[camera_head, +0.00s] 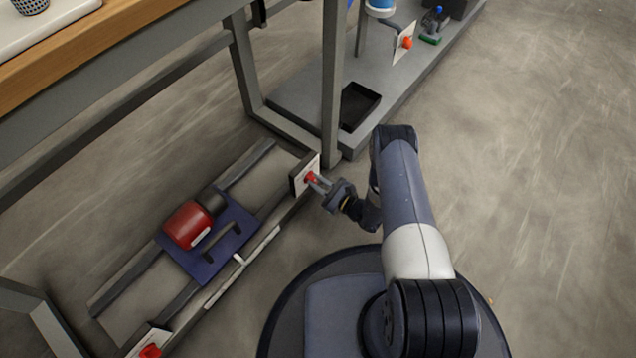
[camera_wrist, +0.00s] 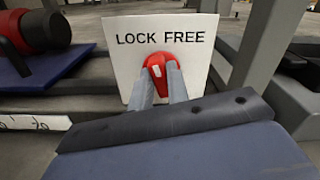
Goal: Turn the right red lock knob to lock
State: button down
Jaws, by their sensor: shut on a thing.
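The right red lock knob (camera_head: 310,177) sits on a white plate (camera_head: 304,173) at the right end of the low frame. In the wrist view the knob (camera_wrist: 158,66) is in front of the plate (camera_wrist: 125,68), below the words LOCK and FREE. A small white mark shows on the knob's left side; I cannot tell exactly which word it points to. My gripper (camera_head: 318,182) reaches the knob from the right, and its two fingers (camera_wrist: 161,86) are shut on it, one on each side.
A red motor (camera_head: 187,225) on a blue sled (camera_head: 206,262) with a dark handle rests on the frame rails. Another red knob (camera_head: 150,351) is at the frame's near left end. A grey post (camera_head: 333,90) stands close behind the plate. Open floor lies to the right.

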jog(key=shift+a+n, duration=0.1)
jog(key=shift+n, duration=1.8)
jog(key=c, duration=1.4)
grip_release()
jog(key=shift+o, duration=0.2)
jog(key=p+v, duration=0.3)
jog(key=v, duration=0.8)
jog(key=shift+a+f, duration=0.1)
